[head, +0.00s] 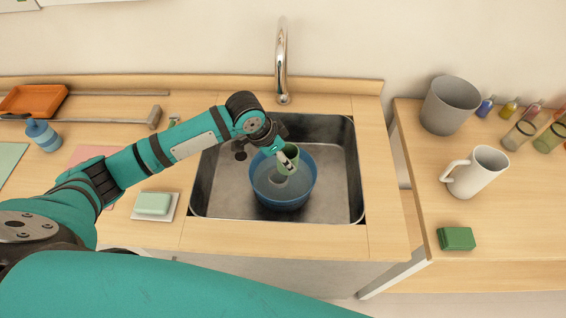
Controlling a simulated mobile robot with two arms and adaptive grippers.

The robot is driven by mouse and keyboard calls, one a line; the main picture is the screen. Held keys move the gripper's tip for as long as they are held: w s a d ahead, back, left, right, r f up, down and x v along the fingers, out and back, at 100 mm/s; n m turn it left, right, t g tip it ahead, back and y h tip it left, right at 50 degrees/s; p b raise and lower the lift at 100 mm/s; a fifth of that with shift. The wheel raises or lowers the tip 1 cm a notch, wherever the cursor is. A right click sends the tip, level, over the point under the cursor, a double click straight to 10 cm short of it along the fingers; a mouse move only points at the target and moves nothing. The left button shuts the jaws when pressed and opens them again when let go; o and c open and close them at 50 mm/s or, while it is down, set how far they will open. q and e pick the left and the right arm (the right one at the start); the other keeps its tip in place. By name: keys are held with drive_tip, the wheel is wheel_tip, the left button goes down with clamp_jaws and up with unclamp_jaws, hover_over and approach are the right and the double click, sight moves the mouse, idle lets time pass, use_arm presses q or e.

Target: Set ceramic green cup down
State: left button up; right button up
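The green cup (289,152) is over the blue basin (283,203) in the sink, at the middle of the head view. It looks small and lies partly behind my gripper's fingers. My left gripper (286,161) reaches in from the left with its fingers at the cup's wall, and it appears shut on the cup. The basin seems to hold water, and I cannot tell whether the cup touches the basin or the water. My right gripper is not in view.
The dark sink (215,185) has a tall faucet (282,60) behind it. A soap bar (153,203) on a dish is left of the sink. On the right table stand a white mug (476,172), grey bucket (450,106) and green block (456,239).

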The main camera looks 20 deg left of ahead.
sight(283, 166)
use_arm(q)
wheel_tip(283, 166, down, 3)
drive_tip(key=shift+f, duration=0.85)
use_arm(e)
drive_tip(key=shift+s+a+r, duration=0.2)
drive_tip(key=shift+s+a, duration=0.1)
use_arm(q)
drive_tip(key=o, duration=1)
drive_tip(key=shift+c, duration=0.2)
drive_tip(key=shift+o, duration=1.4)
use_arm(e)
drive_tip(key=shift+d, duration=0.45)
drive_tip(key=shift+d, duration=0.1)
